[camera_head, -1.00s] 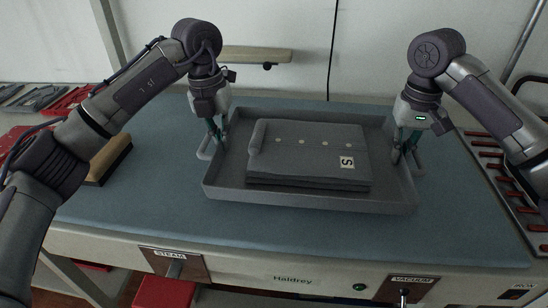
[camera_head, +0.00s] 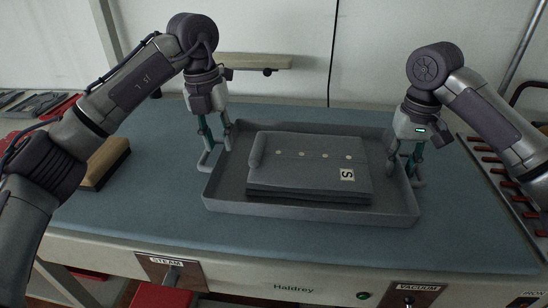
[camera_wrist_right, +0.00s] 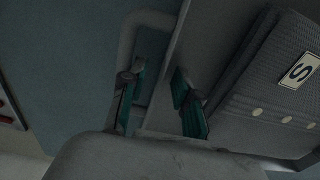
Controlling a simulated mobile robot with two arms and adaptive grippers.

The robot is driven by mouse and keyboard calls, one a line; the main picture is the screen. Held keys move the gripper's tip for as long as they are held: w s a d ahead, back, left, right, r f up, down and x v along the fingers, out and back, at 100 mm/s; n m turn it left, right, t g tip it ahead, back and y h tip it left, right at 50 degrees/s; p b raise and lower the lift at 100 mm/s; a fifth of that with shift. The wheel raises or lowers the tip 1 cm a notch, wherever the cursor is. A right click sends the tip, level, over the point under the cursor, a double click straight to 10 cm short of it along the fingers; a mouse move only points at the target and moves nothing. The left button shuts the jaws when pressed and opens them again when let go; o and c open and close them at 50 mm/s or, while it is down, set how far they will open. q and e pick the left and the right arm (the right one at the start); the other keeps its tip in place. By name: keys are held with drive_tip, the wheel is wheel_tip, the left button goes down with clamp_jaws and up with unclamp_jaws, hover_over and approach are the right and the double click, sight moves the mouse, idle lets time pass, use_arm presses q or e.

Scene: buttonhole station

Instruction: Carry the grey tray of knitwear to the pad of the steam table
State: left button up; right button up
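The grey tray (camera_head: 310,211) sits flat on the blue-grey pad (camera_head: 180,215) of the steam table. A folded dark grey knit (camera_head: 310,165) with several pale buttons and an "S" label lies in it. My left gripper (camera_head: 214,140) is open, its fingers apart above the tray's left handle (camera_head: 206,162). My right gripper (camera_head: 405,152) is open at the right handle (camera_head: 420,172). In the right wrist view, its green fingers (camera_wrist_right: 160,102) stand apart, one beside the handle loop (camera_wrist_right: 127,45) and one inside the tray wall. Neither gripper visibly grips the tray.
A wooden-backed brush (camera_head: 106,163) lies left of the tray. A rack with red bars (camera_head: 497,175) stands at the right. A small shelf (camera_head: 255,62) is on the wall behind. Steam and vacuum controls (camera_head: 172,274) line the front. The pad is clear in front of the tray.

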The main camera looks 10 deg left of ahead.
drive_tip(key=shift+r, duration=0.25)
use_arm(q)
wheel_tip(320, 180, up, 9)
drive_tip(key=shift+a, duration=0.4)
use_arm(e)
wheel_tip(320, 180, up, 12)
drive_tip(key=shift+f, duration=0.25)
use_arm(q)
drive_tip(key=shift+f, duration=0.1)
